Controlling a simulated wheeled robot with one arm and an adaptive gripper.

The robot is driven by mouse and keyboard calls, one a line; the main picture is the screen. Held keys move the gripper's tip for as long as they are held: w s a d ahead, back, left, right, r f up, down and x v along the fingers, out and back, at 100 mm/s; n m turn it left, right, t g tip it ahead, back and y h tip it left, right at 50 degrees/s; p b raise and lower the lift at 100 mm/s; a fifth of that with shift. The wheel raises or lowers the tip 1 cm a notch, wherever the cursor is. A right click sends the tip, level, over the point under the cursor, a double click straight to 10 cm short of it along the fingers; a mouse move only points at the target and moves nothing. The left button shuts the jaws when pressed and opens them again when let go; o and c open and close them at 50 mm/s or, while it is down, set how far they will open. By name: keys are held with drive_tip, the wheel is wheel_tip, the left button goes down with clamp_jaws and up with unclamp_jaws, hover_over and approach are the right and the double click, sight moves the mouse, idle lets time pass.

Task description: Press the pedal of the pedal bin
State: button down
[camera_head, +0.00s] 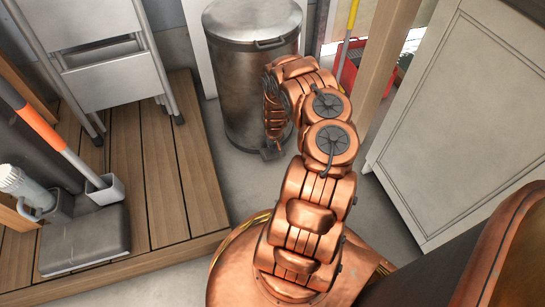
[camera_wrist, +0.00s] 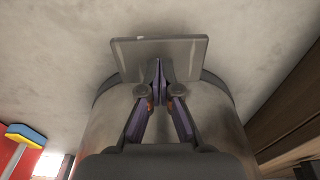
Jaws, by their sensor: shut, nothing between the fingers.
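The pedal bin (camera_head: 250,75) is a grey metal cylinder standing on the floor at the top middle of the head view. Its lid (camera_head: 252,20) is down. In the wrist view the bin's body (camera_wrist: 103,128) curves behind my gripper, and its flat grey pedal (camera_wrist: 188,48) juts out at the top middle. My gripper (camera_wrist: 158,82) is shut and empty, its fingertips overlapping the pedal's inner part in the picture. I cannot tell whether they touch it. In the head view my arm hangs down at the bin's front right, hiding part of its side.
A white cabinet (camera_head: 465,110) and a wooden post (camera_head: 385,65) stand right. A red crate (camera_head: 352,75) is behind. Bare floor lies around the bin.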

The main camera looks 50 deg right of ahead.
drive_tip(key=shift+f+b, duration=0.45)
drive_tip(key=shift+f, duration=0.2)
